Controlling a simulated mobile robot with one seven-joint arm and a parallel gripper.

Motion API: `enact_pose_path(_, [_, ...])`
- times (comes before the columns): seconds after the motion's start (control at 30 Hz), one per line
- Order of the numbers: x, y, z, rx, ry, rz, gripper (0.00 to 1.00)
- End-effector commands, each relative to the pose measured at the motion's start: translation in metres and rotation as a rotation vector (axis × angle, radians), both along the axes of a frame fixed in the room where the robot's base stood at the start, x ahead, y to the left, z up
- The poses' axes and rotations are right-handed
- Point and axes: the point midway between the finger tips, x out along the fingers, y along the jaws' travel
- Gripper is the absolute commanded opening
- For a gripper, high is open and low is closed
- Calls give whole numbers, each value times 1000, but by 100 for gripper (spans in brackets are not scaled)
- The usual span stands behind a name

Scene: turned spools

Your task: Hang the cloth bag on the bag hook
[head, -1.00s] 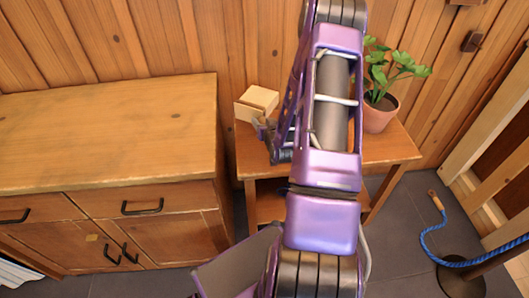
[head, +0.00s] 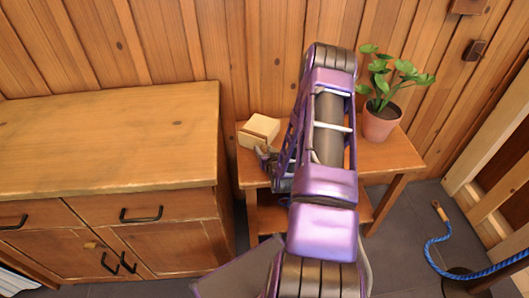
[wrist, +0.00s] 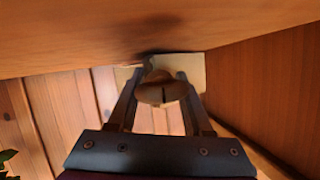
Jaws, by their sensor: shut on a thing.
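A boxy cream-tan thing, by its colour and place most likely the cloth bag (head: 259,131), is at the left end of the small wooden table (head: 385,158). My gripper (head: 264,156) is at its near side. In the wrist view, the fingers of my gripper (wrist: 160,88) are shut on a rounded tan part in front of the pale bag (wrist: 191,67). I cannot tell whether the bag touches the tabletop. A dark brown peg on a wall block (head: 475,49) at the upper right may be the bag hook; I cannot be sure.
A potted plant (head: 381,124) stands on the table's right part. A wooden cabinet (head: 110,135) is on the left, close beside the table. A blue rope (head: 437,250) hangs low at the right. Bare grey floor lies between table and rope.

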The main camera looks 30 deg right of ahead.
Motion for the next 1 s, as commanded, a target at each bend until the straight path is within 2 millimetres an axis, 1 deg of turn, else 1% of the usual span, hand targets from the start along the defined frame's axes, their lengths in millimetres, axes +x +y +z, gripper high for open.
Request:
enact_pose_path(0.37, [0,0,-4,-1,-2,0,0])
enact_pose_path(0.4, [0,0,-4,0,-1,0,55])
enact_pose_path(0.53, [0,0,-4,0,-1,0,79])
enact_pose_path(0.57, [0,0,-4,0,-1,0,80])
enact_pose_path(0.9, [0,0,-7,1,0,-2,80])
enact_pose_path(1.0, [-10,3,-1,1,1,-1,80])
